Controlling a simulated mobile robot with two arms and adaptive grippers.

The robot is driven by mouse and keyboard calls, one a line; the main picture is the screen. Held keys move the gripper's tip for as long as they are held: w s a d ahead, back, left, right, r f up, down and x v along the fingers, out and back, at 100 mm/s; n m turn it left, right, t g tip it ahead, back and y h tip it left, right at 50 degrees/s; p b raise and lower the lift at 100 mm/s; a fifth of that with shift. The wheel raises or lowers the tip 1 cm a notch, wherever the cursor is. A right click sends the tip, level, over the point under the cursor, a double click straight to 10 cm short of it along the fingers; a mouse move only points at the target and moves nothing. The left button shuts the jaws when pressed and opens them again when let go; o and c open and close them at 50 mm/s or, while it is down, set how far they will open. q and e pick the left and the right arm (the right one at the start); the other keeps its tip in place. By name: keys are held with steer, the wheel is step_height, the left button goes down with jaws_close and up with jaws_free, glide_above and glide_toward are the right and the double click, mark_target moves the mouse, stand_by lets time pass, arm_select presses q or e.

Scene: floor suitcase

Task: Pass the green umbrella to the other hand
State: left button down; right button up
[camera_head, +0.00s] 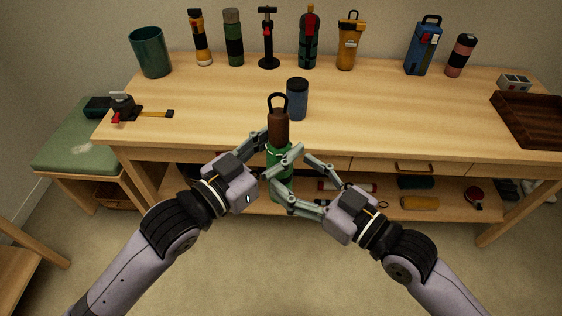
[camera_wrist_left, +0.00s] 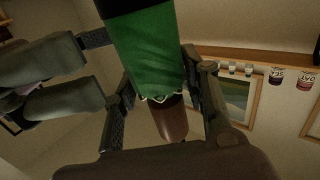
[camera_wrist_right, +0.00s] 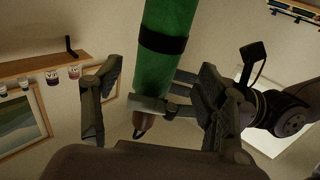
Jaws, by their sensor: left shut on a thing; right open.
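The green umbrella is upright in front of the table; its brown looped handle (camera_head: 278,127) points up and its green canopy (camera_head: 279,185) is partly hidden by fingers. My left gripper (camera_head: 273,153) is shut on it near the handle end. The left wrist view shows the green canopy (camera_wrist_left: 150,55) and brown handle (camera_wrist_left: 170,118) between its fingers. My right gripper (camera_head: 293,174) is open, lower on the umbrella. In the right wrist view, the green canopy (camera_wrist_right: 170,70) with a black band lies between or just beyond the spread right fingers; contact cannot be told.
The wooden table (camera_head: 210,110) is just behind the grippers. A blue cup (camera_head: 297,98) stands near its front edge. Several bottles and tools line the back, and a dark wooden tray (camera_head: 520,130) is at right. A lower shelf (camera_head: 330,205) holds small items.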

mark_target(289, 170)
arm_select(q)
steer(key=shift+r, duration=0.1)
arm_select(e)
steer(key=shift+x, duration=2.7)
steer(key=shift+c, duration=0.2)
steer(key=shift+s, duration=0.15)
steer(key=c, duration=1.3)
arm_select(q)
steer(key=c, duration=1.4)
jaws_free()
arm_select(e)
steer(key=shift+c, duration=0.6)
arm_select(q)
steer(key=o, duration=0.5)
steer(key=shift+o, duration=0.2)
